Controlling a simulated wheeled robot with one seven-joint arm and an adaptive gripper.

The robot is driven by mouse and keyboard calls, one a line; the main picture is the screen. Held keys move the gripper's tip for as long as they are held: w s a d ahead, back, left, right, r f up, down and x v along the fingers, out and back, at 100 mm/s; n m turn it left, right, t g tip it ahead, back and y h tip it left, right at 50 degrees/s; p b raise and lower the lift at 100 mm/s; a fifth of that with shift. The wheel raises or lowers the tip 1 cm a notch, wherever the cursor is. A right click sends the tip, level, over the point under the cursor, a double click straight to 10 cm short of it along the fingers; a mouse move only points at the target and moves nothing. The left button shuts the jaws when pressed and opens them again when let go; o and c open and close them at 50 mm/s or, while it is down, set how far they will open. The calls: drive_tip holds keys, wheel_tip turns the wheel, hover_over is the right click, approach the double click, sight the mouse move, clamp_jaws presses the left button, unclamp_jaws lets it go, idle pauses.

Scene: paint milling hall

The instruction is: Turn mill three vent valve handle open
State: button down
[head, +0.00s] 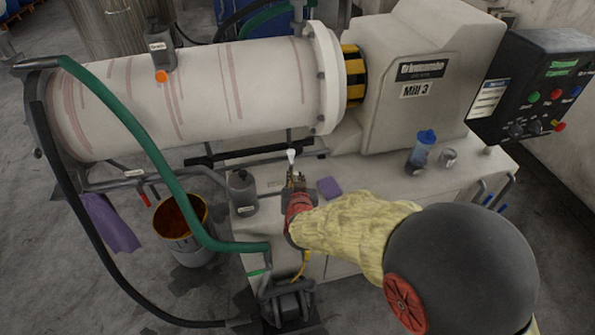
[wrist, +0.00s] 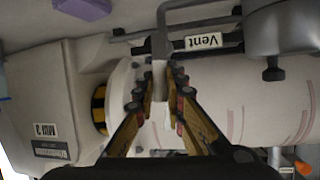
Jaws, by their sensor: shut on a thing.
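My gripper (head: 291,178) reaches over the bench below the white mill drum (head: 205,95), and a white tip shows just past its fingers. In the wrist view my gripper (wrist: 160,88) has its two fingers closed on both sides of a pale grey lever, the vent valve handle (wrist: 160,45). A white "Vent" label (wrist: 203,41) is on a dark bar right beside the handle. Most of the valve body is hidden by my gripper. Mill 3's housing (head: 420,75) carries its name label.
A grey bottle (head: 242,192) stands just left of my gripper, and a purple sponge (head: 330,187) lies to its right. A green hose (head: 150,150) arches down at left past a bucket (head: 180,232). A blue-capped bottle (head: 421,148) and control box (head: 535,90) are at right.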

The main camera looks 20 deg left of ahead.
drive_tip(key=shift+s+a+n+p, duration=0.15)
drive_tip(key=shift+n+p, duration=0.15)
drive_tip(key=shift+p, duration=0.2)
drive_tip(key=c, duration=1.8)
unclamp_jaws()
drive_tip(key=shift+c, duration=0.2)
drive_tip(key=v, duration=1.2)
drive_tip(key=shift+a, duration=0.15)
drive_tip(key=shift+s+f, duration=0.1)
